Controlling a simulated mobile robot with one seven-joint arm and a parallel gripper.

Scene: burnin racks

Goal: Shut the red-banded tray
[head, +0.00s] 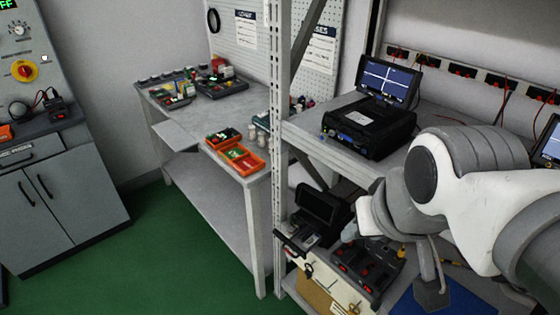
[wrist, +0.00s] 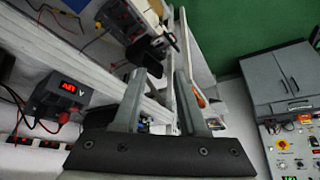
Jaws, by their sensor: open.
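I cannot make out a red band on any tray for certain. In the head view, a dark unit with red parts (head: 368,268) sits low in the rack, below the bench top. Beside it, a cream front (head: 330,285) with dark handles faces the aisle. My arm reaches in from the right and hides part of this area. In the wrist view, my gripper (wrist: 158,80) is open, its two grey fingers apart with nothing held between them. A dark object (wrist: 147,58) lies beyond the fingertips; I cannot tell whether it is part of a tray.
A grey rack post (head: 281,150) stands left of the low units. A black case with a screen (head: 370,130) sits on the bench above. Orange bins (head: 240,158) stand on the left bench. A power supply (wrist: 62,98) shows left of the fingers. Green floor (head: 195,235) is clear.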

